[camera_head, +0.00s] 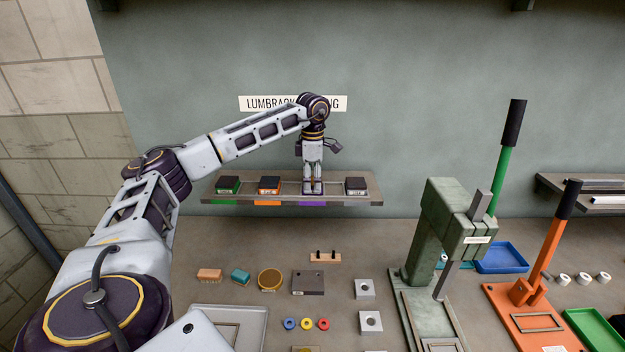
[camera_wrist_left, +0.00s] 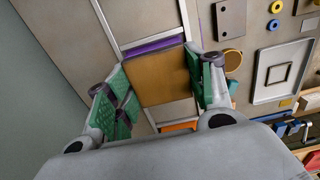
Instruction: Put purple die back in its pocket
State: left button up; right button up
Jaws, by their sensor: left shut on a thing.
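My left gripper (camera_head: 313,188) points straight down at the wall shelf, over the place with the purple label (camera_head: 312,203). It is shut on a block, which I take for the purple die. In the left wrist view the block (camera_wrist_left: 158,78) shows a flat tan-brown face between the green finger pads, with a purple strip (camera_wrist_left: 152,47) along its far side. In the head view the fingers hide most of the block. I cannot tell whether it rests in the pocket or hangs just above it. My right gripper is not in view.
The die at left and the one at right stand close to the gripper. A green fly press (camera_head: 445,235) stands on the bench at right.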

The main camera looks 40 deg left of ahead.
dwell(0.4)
pick_arm(q)
jog(key=o, duration=1.7)
jog(key=shift+r, duration=0.1)
jog(key=shift+r, duration=5.9)
